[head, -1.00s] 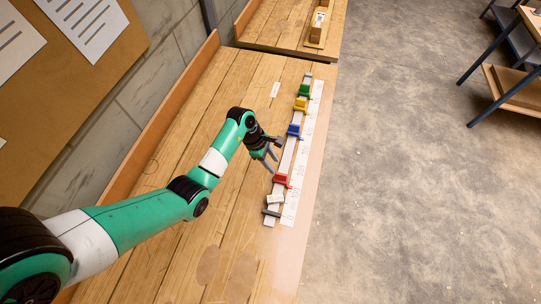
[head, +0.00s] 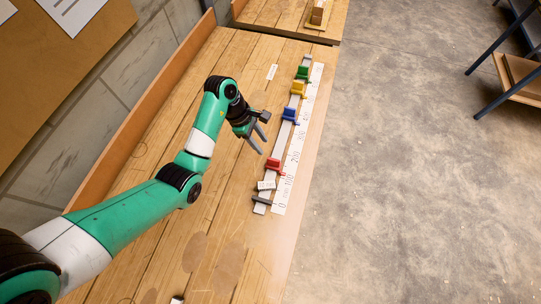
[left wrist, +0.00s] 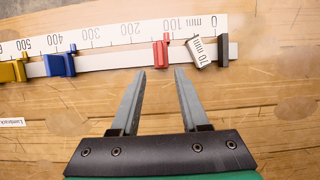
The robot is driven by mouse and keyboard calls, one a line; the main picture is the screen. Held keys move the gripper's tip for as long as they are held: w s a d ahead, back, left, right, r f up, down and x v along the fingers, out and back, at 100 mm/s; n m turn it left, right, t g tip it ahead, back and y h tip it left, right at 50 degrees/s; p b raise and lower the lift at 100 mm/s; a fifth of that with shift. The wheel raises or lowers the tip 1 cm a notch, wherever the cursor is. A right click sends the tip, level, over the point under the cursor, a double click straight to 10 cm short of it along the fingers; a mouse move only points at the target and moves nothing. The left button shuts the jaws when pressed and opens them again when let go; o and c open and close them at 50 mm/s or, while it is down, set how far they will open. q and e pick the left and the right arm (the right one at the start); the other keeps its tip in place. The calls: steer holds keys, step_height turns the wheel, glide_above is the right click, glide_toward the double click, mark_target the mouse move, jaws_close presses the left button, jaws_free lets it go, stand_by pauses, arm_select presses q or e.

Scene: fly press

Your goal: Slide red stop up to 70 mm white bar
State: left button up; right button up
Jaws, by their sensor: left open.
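The red stop (head: 274,165) sits on a pale rail on the bench; it also shows in the left wrist view (left wrist: 161,54). The white bar marked 70 mm (head: 266,185) lies slightly askew on the rail between the red stop and a dark end stop (head: 262,200). In the left wrist view a gap separates the bar (left wrist: 201,53) from the red stop. My left gripper (head: 264,146) is open and empty beside the rail. In the left wrist view its fingertips (left wrist: 159,71) are short of the red stop, which lines up with the gap between them. My right gripper is not in view.
A blue stop (head: 289,115), a yellow stop (head: 298,88) and a green stop (head: 302,72) sit farther along the rail. A printed millimetre scale (head: 297,150) runs beside it. The bench is clear near the gripper, apart from a small label (head: 272,72).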

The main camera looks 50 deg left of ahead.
mark_target(273, 159)
arm_select(q)
steer(key=b+x, duration=0.3)
steer(key=x, duration=0.8)
steer(key=shift+d, duration=0.1)
steer(key=shift+c, duration=0.3)
jaws_close()
stand_by(0.6)
